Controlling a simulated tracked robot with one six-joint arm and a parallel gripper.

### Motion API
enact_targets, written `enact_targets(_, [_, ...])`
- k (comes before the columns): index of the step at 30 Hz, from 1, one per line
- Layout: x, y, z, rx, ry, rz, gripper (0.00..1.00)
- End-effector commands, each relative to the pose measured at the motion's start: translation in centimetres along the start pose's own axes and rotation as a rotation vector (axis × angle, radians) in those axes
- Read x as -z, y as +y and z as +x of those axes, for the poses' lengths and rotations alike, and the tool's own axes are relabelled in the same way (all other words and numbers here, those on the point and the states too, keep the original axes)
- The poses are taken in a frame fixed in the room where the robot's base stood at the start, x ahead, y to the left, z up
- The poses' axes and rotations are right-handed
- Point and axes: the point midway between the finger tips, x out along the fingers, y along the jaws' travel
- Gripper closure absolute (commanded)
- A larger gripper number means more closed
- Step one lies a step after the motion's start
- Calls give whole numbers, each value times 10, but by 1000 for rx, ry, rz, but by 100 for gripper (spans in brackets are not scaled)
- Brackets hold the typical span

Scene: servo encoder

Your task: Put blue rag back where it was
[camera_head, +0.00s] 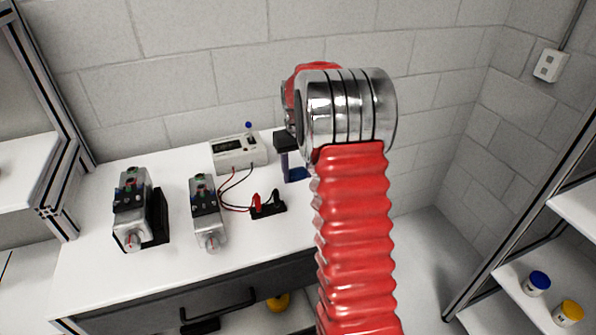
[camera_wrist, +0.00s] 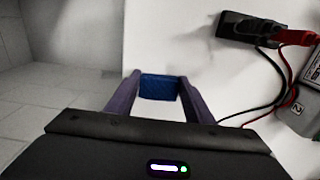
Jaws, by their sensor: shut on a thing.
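The blue rag (camera_head: 299,175) shows as a small dark blue patch by my fingers, near the right side of the white tabletop. In the wrist view the blue rag (camera_wrist: 158,88) is a textured piece spanning the gap between my two purple fingers. My gripper (camera_wrist: 160,80) is shut on it. In the head view my gripper (camera_head: 288,170) points down, partly hidden behind my red arm. I cannot tell whether the rag touches the table.
Two motors (camera_head: 207,215) (camera_head: 133,215) stand on the white table (camera_head: 100,272). A meter (camera_head: 238,152) sits at the back, wired to a black terminal block (camera_head: 268,208) left of my gripper. Capped jars (camera_head: 537,283) stand on a shelf at right. Floor lies beyond the table's edge.

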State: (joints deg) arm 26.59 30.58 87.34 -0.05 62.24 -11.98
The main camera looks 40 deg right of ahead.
Motion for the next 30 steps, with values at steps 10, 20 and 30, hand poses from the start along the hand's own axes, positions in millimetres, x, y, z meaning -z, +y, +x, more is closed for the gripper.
enact_targets(10, [0, 0, 1, 0, 0, 0, 47])
enact_targets(20, [0, 0, 1, 0, 1, 0, 34])
enact_targets(30, [1, 0, -14, -1, 3, 0, 34])
